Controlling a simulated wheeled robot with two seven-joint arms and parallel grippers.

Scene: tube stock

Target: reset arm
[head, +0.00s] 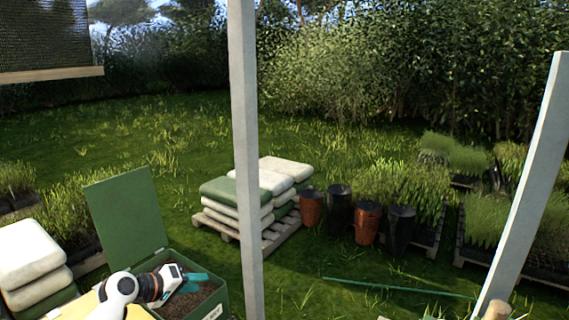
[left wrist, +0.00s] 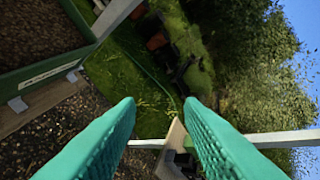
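My left gripper (head: 200,279) is over the open green box (head: 222,301) at the bottom left of the head view. In the left wrist view its two teal fingers (left wrist: 160,108) stand wide apart with nothing held between them. My white left arm comes in from the bottom left. The box holds brown, soil-like material (head: 190,301), and its green lid (head: 127,211) stands raised at the back. Part of the box also shows at the left of the left wrist view (left wrist: 48,72). My right gripper is in neither view.
A pale post (head: 245,150) stands right of the box, and a leaning one (head: 527,180) is at the right. Stacked sacks (head: 235,190) lie on a pallet (head: 272,238). Several buckets (head: 367,222) and plant trays stand behind. Sacks (head: 27,252) lie at the left. Open grass lies beyond.

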